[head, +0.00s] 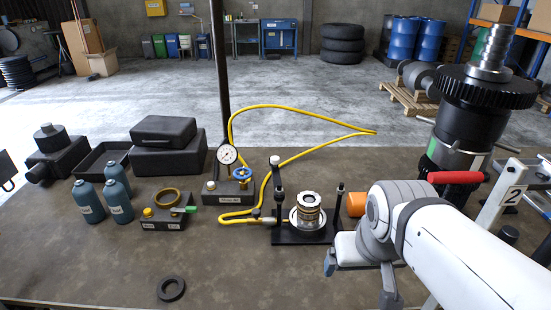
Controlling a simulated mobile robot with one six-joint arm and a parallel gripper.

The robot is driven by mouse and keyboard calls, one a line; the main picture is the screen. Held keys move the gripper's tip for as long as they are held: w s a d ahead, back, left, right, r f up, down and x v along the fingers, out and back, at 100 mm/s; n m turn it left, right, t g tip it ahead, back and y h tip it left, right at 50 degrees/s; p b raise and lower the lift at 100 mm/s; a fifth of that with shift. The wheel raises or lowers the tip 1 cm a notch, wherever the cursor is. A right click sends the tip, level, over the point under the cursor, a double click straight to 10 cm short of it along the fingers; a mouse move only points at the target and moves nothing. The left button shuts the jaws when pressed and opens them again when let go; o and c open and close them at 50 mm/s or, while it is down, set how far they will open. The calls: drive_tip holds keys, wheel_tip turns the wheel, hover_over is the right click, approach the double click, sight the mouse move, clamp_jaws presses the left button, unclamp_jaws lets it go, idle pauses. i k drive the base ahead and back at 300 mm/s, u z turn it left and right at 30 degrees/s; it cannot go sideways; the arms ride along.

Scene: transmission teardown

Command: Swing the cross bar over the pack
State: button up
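The pack (309,208), a short stack of metal and brass-coloured rings, sits on a black base plate (300,236) between two upright dark posts. The left post (278,200) is thicker and has a pale knob near its top. The right post (339,203) is thin. I cannot clearly make out the cross bar; no bar shows across the top of the pack. My gripper (361,276) is at the right, in front of and to the right of the base plate. Its two fingers are apart, with nothing seen between them.
A yellow hose (300,155) loops behind the press from a dial gauge block (227,191). An orange cylinder (356,204) is just behind my gripper. A large gear shaft (465,130) stands at the right. A black ring (171,289) lies at the front; bench around it is clear.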

sight(274, 161)
drive_tip(key=z, duration=0.6)
drive_tip(key=k, duration=1)
drive_tip(key=u, duration=1)
drive_tip(key=i, duration=1)
